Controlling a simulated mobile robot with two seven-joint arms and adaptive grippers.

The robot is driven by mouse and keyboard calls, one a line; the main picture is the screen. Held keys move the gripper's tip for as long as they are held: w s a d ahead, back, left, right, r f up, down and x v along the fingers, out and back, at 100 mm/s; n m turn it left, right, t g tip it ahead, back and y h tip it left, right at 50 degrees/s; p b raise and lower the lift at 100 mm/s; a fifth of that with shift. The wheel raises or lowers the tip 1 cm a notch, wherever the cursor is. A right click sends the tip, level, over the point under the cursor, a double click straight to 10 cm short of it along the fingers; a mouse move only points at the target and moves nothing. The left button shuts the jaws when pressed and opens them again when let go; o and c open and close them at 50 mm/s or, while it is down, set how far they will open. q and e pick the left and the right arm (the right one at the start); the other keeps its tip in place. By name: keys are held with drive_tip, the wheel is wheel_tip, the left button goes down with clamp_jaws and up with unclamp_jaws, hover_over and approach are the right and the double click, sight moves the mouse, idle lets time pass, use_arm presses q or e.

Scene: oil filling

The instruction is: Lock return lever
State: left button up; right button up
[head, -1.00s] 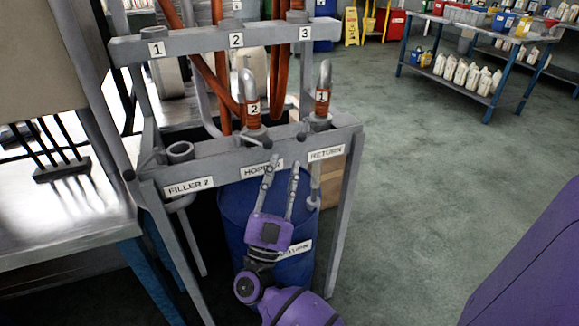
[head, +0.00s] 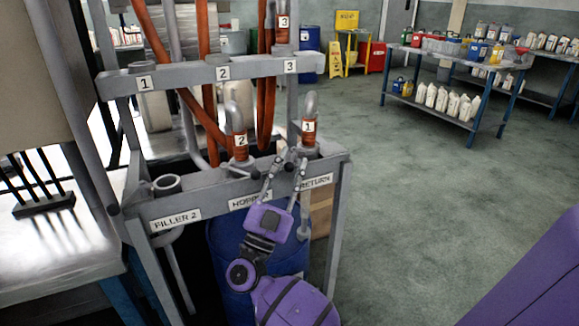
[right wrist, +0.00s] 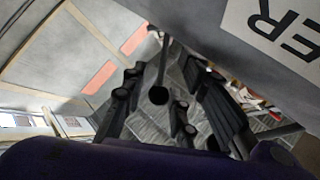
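The RETURN label (head: 315,180) is on the right of the grey rack's front bar. Above it, a pipe end tagged 1 (head: 309,127) stands in the return port. The return lever appears in the right wrist view as a thin rod with a dark round end (right wrist: 158,96), between my fingers. In the head view it is small and partly hidden by the fingertips. My right gripper (head: 288,163) is open in front of the bar, between the HOPPER and RETURN labels. Its fingers (right wrist: 165,105) are apart, with visible gaps beside the rod. My left gripper is not in view.
The hopper pipe tagged 2 (head: 239,145) stands left of the return pipe. An empty filler port (head: 167,184) is further left. A blue drum (head: 225,255) stands under the rack. A metal table (head: 60,240) is at left.

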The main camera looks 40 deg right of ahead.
drive_tip(key=shift+c, duration=0.4)
clamp_jaws()
